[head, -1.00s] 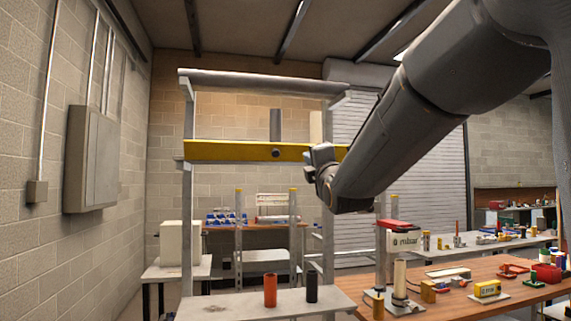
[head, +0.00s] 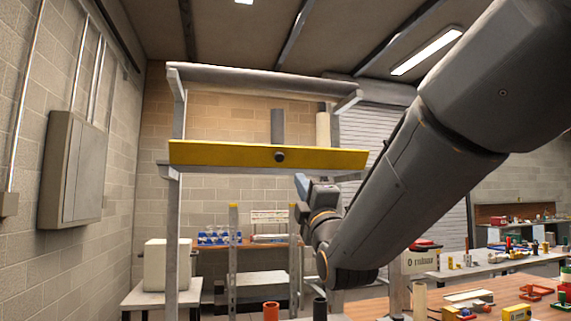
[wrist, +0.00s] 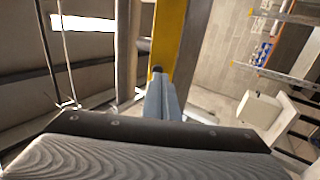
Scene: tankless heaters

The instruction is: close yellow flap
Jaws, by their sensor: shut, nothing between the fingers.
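The yellow flap (head: 225,155) is a long board across the front of the rack's upper shelf, with a dark round knob (head: 279,157) near its middle. Whether the flap is fully shut cannot be told. My gripper (head: 302,184) shows just below the flap, right of the knob. In the wrist view my shut, empty gripper (wrist: 160,88) points toward the yellow flap (wrist: 168,40). Its tips appear close to the dark knob (wrist: 156,71) and partly cover it; contact cannot be told.
A grey cylinder (head: 277,126) and a cream cylinder (head: 323,130) stand behind the flap, under the rack's top board (head: 255,83). A grey post (head: 172,235) bounds the rack's left. Red and black cylinders stand low in front. A cluttered wooden table (head: 480,296) lies right.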

